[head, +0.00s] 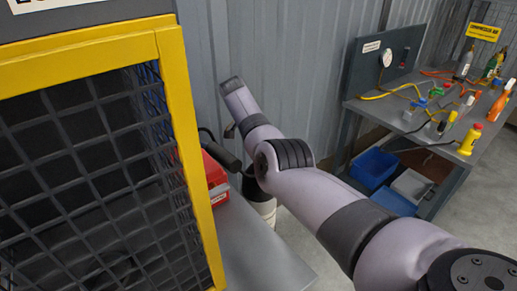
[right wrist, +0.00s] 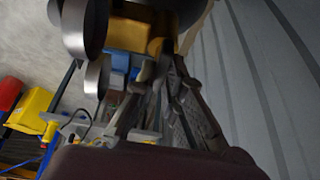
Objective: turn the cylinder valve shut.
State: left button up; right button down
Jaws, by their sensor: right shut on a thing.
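My right arm reaches across the head view to the grey wall, its wrist bent away, so its gripper is hidden there. In the right wrist view my right gripper (right wrist: 164,72) has its dark fingers close together, shut on part of the cylinder valve. A brass-yellow valve body (right wrist: 140,35) shows just beyond the fingertips, with rounded grey metal parts (right wrist: 85,25) beside it. The exact grip is dark and partly hidden. In the head view a white-and-black cylinder (head: 264,208) stands partly hidden behind my arm. My left gripper is not in view.
A yellow-framed mesh cage (head: 185,145) fills the left of the head view. A red box (head: 216,178) sits on a grey bench (head: 255,255) close to my arm. A workbench at right holds bottles; blue bins (head: 374,168) are below.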

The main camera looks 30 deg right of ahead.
dwell(0.5)
jog(key=c, duration=1.7)
grip_release()
jog(key=v, duration=1.2)
jog(key=shift+w, duration=0.1)
